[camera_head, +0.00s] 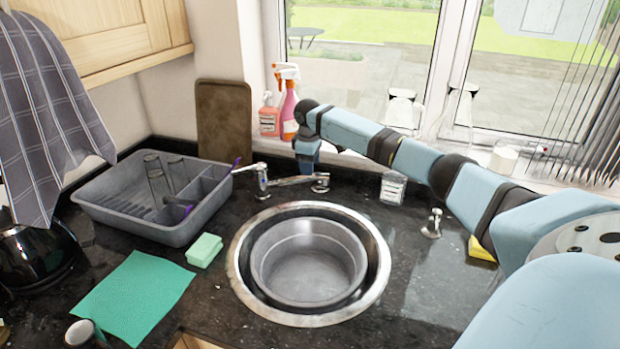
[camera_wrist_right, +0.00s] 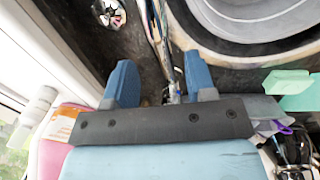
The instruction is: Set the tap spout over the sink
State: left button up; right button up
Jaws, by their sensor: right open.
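The chrome tap (camera_head: 263,182) stands behind the sink, with its lever to the left. Its spout (camera_head: 294,181) reaches right, along the back of the sink rim rather than over the bowl. The round metal sink (camera_head: 365,223) is set in the dark counter; its rim also shows in the right wrist view (camera_wrist_right: 212,50). My right gripper (camera_head: 306,168) points down just at the spout and partly hides that area. In the right wrist view its fingers (camera_wrist_right: 160,82) are apart, with narrow chrome metal (camera_wrist_right: 171,75) between them. I cannot tell whether they touch it. My left gripper is out of view.
A grey dish rack (camera_head: 125,212) with glasses stands left of the tap. A green sponge (camera_head: 205,250) and teal cloth (camera_head: 133,297) lie left of the sink. Spray bottles (camera_head: 288,112) stand behind my right gripper. A small jar (camera_head: 393,188) and yellow sponge (camera_head: 480,249) are right.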

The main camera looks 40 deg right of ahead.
aim_at(310, 178)
jog(key=f, duration=0.6)
jog(key=shift+w+d, duration=0.15)
jog(key=shift+d, duration=0.1)
grip_shut()
jog(key=shift+a+r, duration=0.1)
